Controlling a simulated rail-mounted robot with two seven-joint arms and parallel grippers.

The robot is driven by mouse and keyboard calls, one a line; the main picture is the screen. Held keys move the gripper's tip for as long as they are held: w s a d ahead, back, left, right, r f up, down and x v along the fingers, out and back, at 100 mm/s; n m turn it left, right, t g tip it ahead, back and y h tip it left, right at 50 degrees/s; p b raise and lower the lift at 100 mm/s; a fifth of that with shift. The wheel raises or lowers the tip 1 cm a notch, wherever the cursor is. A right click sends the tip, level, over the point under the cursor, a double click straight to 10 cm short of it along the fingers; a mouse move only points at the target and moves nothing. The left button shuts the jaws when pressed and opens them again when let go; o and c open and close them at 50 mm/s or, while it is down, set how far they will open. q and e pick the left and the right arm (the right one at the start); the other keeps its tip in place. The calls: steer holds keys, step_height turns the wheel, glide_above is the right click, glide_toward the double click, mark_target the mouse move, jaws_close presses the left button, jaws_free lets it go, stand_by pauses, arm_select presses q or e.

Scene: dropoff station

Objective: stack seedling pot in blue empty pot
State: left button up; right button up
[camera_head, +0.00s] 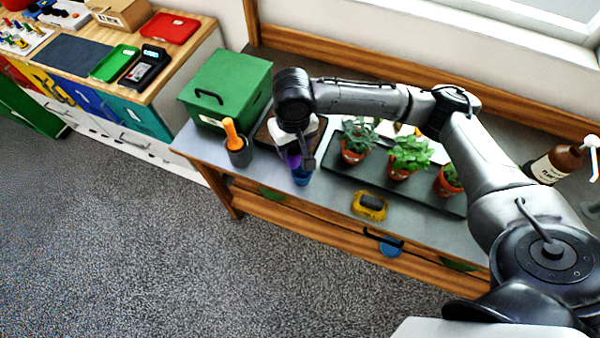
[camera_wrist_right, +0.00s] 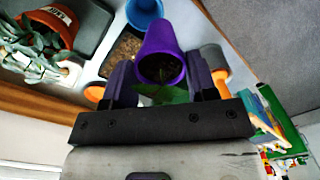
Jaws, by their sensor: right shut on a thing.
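My right gripper (camera_head: 300,157) is shut on a purple seedling pot (camera_wrist_right: 160,42), with the pot between its two fingers in the right wrist view. Dark soil and a green leaf show in the pot's mouth. In the head view the purple pot (camera_head: 292,160) is mostly hidden by the gripper. The blue pot (camera_head: 301,178) stands on the table just below it, near the front edge. It also shows past the purple pot in the right wrist view (camera_wrist_right: 144,11). I cannot tell whether the two pots touch. My left gripper is not in view.
A dark tray (camera_head: 425,191) with several terracotta-potted plants is to the right. A brown pump bottle (camera_head: 556,165) stands far right.

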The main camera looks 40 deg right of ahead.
steer(key=shift+s+d+m+p, duration=0.3)
steer(key=shift+s+d+p, duration=0.1)
steer(key=shift+d, duration=0.4)
steer(key=shift+s+d+f, duration=0.1)
steer(key=shift+d+f, duration=0.05)
steer(key=shift+f, duration=0.05)
step_height(320, 180, down, 10)
steer(key=shift+r+b, duration=0.2)
steer(key=shift+b, duration=0.9)
steer(key=shift+f, duration=0.2)
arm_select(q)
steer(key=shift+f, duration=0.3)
arm_select(e)
steer(key=shift+r, duration=0.1)
arm_select(q)
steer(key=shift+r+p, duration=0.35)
steer(key=shift+p, duration=0.05)
arm_select(e)
steer(key=shift+f, duration=0.35)
